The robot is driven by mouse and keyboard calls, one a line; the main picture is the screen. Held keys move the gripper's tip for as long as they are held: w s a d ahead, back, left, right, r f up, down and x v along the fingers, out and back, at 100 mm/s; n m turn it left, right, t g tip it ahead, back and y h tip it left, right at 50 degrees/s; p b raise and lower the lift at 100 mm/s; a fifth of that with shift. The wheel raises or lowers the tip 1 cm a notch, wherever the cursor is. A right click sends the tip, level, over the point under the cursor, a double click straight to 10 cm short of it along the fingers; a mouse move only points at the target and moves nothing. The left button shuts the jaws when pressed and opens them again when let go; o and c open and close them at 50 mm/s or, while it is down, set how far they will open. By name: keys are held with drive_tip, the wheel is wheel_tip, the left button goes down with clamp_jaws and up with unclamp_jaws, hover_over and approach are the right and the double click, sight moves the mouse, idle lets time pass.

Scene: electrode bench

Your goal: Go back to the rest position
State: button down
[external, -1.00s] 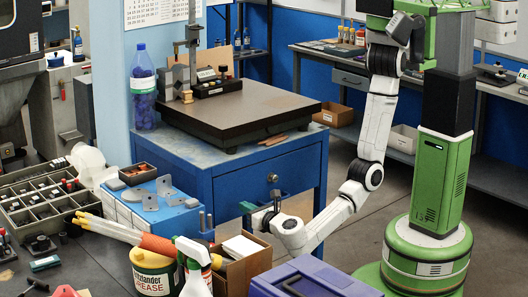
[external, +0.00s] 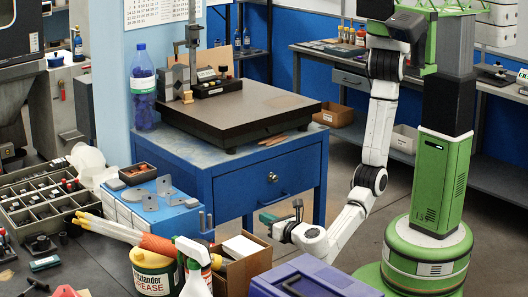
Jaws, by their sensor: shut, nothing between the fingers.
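My gripper (external: 266,217) is at the low end of my white arm, left of my green base and in front of the blue cabinet (external: 262,178). It is small in the picture, and its fingers point left. It is shut and I see nothing held in it. It hangs apart from the cabinet front, just behind and above the cardboard box (external: 240,268).
The cabinet carries a dark surface plate (external: 235,112) and a blue-capped bottle (external: 142,85). In front are a purple toolbox (external: 310,280), a spray bottle (external: 195,268), a grease tub (external: 153,272) and a parts tray (external: 45,203). The floor right of the cabinet is clear.

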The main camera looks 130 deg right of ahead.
drive_tip(key=s+d+f+m+g+y, duration=0.1)
drive_tip(key=s+d+f+m+y, duration=0.3)
drive_tip(key=s, duration=0.3)
drive_tip(key=s+d+f+m+g+y, duration=0.1)
drive_tip(key=s+d+f+m+y, duration=0.25)
drive_tip(key=s+m, duration=0.25)
drive_tip(key=s+a+r+m+t+y, duration=0.2)
drive_tip(key=s+a+m+t+y, duration=0.1)
drive_tip(key=s+a+m+y, duration=0.4)
drive_tip(key=s+a+y, duration=0.1)
drive_tip(key=a+y, duration=0.1)
drive_tip(key=shift+s+a+r+m+y, duration=0.2)
drive_tip(key=shift+s+m+y, duration=0.1)
drive_tip(key=shift+s+y, duration=0.05)
